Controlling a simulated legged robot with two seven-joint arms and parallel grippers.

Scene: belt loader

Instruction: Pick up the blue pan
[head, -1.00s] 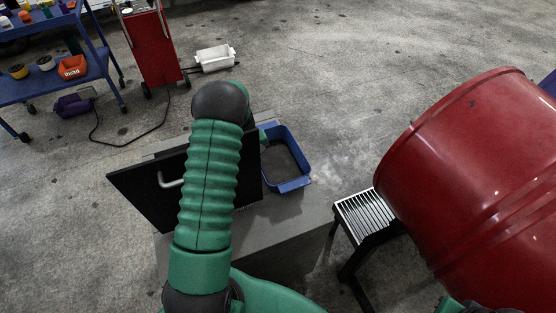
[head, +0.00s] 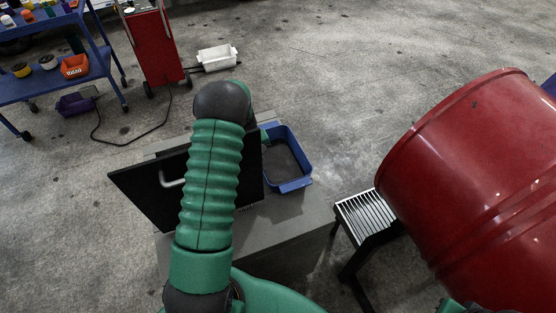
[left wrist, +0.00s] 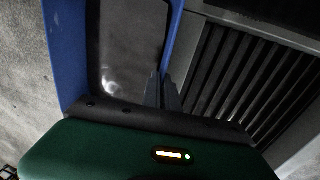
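The blue pan (head: 302,184) is a rectangular, open tray with a dark inside. In the head view it is at the right edge of a grey cabinet, just right of my left arm. In the left wrist view its blue wall (left wrist: 172,42) runs down to the fingers of my left gripper (left wrist: 163,92). The fingers are close together, one on each side of that wall, and look closed on it. My arm hides this gripper in the head view. My right gripper is not in view.
The grey cabinet (head: 285,220) has a dark panel with a handle (head: 150,200). A slatted metal stand (head: 365,215) and a large red drum (head: 470,170) are to the right. Open floor lies beyond the pan.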

